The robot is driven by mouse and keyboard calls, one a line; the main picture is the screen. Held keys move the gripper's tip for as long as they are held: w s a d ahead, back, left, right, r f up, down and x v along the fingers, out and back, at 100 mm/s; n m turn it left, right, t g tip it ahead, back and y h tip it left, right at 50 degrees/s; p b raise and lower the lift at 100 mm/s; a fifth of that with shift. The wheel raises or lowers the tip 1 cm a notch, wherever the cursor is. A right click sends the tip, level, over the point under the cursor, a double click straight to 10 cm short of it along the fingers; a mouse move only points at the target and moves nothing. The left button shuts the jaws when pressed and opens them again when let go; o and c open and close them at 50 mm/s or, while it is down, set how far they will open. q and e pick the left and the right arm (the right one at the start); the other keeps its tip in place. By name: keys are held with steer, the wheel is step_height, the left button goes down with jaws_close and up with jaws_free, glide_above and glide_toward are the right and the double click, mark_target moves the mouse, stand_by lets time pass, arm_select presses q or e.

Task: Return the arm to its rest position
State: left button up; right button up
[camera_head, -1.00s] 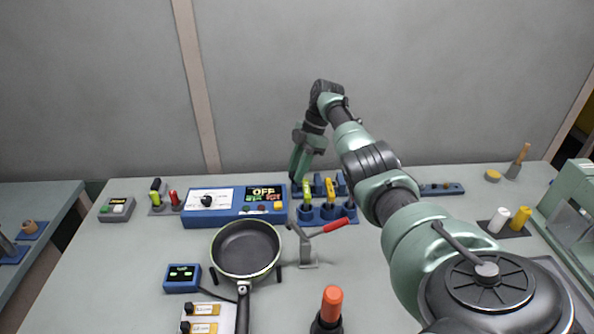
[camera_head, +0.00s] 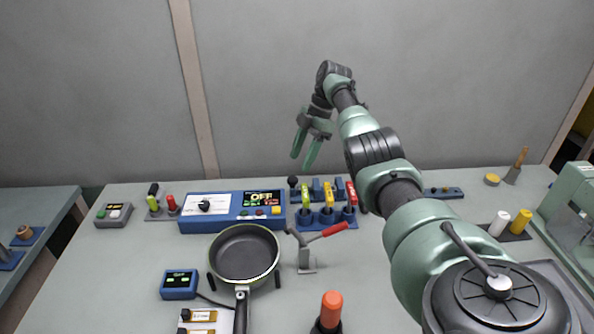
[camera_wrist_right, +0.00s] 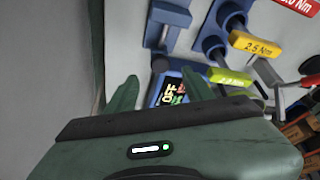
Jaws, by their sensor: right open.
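My right arm reaches in from the lower right of the head view. Its right gripper (camera_head: 306,152) is in the air above the back of the bench, in front of the grey wall. Its two green fingers are spread apart with nothing between them, and it points downward. In the right wrist view the gripper (camera_wrist_right: 160,96) also shows spread, empty fingers, with the control box display beyond them. The blue tool rack (camera_head: 327,218) stands below and slightly right of the gripper, apart from it. My left gripper is not in view.
The rack holds a green (camera_head: 306,197), a yellow (camera_head: 328,196) and a red (camera_head: 351,193) torque tool. A control box (camera_head: 225,225) reading OFF stands left of it. A pan (camera_head: 244,252) and a red-handled lever clamp (camera_head: 306,259) stand in front. Air around the gripper is clear.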

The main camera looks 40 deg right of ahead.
steer(key=shift+v, duration=1.05)
steer(key=shift+r, duration=0.1)
